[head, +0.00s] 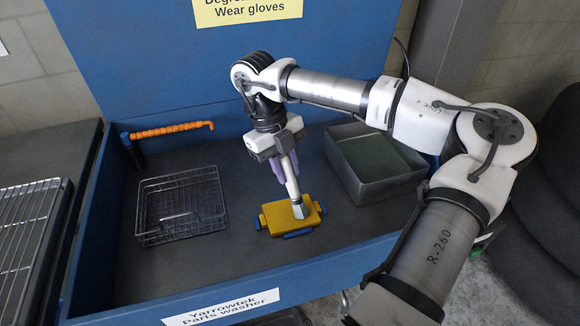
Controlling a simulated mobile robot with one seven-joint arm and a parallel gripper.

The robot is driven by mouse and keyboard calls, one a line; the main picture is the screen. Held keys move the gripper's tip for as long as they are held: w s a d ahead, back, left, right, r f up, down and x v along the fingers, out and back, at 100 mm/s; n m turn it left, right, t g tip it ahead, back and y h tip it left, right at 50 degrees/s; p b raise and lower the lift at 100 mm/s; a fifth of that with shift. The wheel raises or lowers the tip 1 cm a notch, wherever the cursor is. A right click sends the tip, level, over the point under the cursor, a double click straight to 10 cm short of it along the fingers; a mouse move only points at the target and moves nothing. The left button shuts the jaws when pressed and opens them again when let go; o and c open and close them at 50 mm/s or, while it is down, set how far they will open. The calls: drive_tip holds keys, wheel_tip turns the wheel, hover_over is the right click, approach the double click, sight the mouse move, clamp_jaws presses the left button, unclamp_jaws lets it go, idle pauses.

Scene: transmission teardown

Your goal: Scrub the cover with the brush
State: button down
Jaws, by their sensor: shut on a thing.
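My gripper (281,168), with purple fingers, points down over the middle of the washer basin. It is shut on the brush (293,186), whose pale handle slants down and to the right out of the fingers. A yellow block-like piece with blue parts along its near edge, which looks like the cover (275,217), lies flat on the basin floor. The brush's grey-white head is at the right part of the yellow piece's top and appears to touch it. The brush and its head hide part of the yellow top.
A wire basket (181,206) stands on the basin floor to the left, and a grey tray (371,186) to the right. An orange segmented hose (172,130) is at the back left. The blue basin wall (240,283) runs along the front. Bare floor surrounds the yellow piece.

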sight(283, 159)
drive_tip(key=shift+s+a, duration=0.1)
drive_tip(key=shift+a, duration=0.35)
drive_tip(key=p+v, duration=0.1)
drive_tip(key=v, duration=0.1)
drive_tip(key=shift+s+r, duration=0.2)
drive_tip(key=shift+r, duration=0.1)
drive_tip(key=shift+d+r+p, duration=0.25)
drive_tip(key=shift+r+p, duration=0.3)
drive_tip(key=shift+r, duration=0.15)
drive_tip(key=shift+r+p, duration=1.2)
drive_tip(key=shift+r, duration=0.9)
